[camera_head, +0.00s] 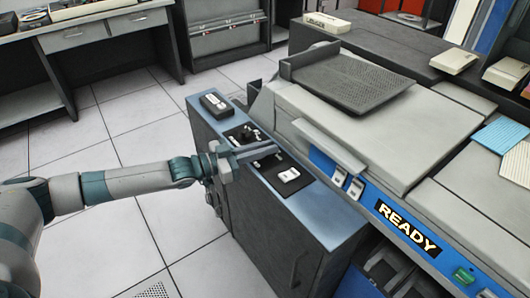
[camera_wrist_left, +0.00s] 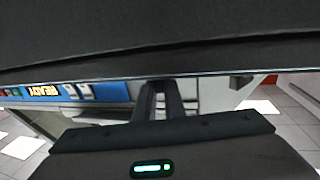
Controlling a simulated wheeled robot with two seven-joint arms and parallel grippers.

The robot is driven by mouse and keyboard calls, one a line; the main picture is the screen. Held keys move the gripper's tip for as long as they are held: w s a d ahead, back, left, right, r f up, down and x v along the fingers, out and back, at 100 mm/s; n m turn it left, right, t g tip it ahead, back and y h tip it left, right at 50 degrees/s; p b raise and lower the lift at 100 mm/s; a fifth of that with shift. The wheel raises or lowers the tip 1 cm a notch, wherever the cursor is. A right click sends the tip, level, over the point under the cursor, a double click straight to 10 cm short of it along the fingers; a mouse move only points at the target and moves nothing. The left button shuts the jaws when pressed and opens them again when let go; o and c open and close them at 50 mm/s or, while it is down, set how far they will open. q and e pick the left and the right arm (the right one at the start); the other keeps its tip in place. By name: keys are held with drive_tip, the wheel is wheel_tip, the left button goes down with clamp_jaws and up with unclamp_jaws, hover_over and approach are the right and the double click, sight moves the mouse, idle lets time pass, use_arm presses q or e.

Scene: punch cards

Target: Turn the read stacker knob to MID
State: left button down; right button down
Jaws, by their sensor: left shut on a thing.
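My left gripper (camera_head: 268,152) reaches in from the left over the blue-grey top of the machine's side cabinet. Its fingers are close together at the far edge of a black panel (camera_head: 306,188) with a white label plate (camera_head: 288,174). It is shut on a knob at that panel; the fingers hide most of the knob, and its pointing direction cannot be read. A second dark knob (camera_head: 246,133) stands free on another black panel just behind the fingers. In the left wrist view the gripper fingers (camera_wrist_left: 167,84) meet a dark surface, and no knob shows. My right gripper is not in view.
A black block (camera_head: 214,104) sits at the far end of the cabinet top. The card machine (camera_head: 395,110) with its sloped ribbed tray (camera_head: 352,82) rises to the right. A blue strip with a READY sign (camera_head: 408,227) runs along its front. Floor is clear at left.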

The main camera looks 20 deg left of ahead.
use_arm(q)
drive_tip(key=shift+m+g+h+b, duration=0.3)
drive_tip(key=shift+g+b, duration=0.1)
drive_tip(key=shift+b, duration=0.05)
drive_tip(key=shift+m+g+h+b, duration=0.4)
drive_tip(key=shift+m+g+h, duration=0.25)
drive_tip(key=shift+g, duration=0.25)
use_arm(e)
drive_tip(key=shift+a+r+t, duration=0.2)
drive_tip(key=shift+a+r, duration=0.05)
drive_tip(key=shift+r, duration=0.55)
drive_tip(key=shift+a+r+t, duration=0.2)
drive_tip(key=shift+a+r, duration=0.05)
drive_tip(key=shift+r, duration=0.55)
use_arm(q)
drive_tip(key=shift+w+r+m+g+h, duration=0.1)
drive_tip(key=shift+m+g+h, duration=0.25)
drive_tip(key=shift+m+g, duration=0.55)
drive_tip(key=m+g, duration=0.1)
drive_tip(key=g, duration=0.1)
drive_tip(key=shift+m+g+h, duration=0.25)
drive_tip(key=shift+g+h, duration=0.05)
drive_tip(key=shift+h, duration=0.1)
drive_tip(key=shift+m+g, duration=0.5)
drive_tip(key=shift+g, duration=0.4)
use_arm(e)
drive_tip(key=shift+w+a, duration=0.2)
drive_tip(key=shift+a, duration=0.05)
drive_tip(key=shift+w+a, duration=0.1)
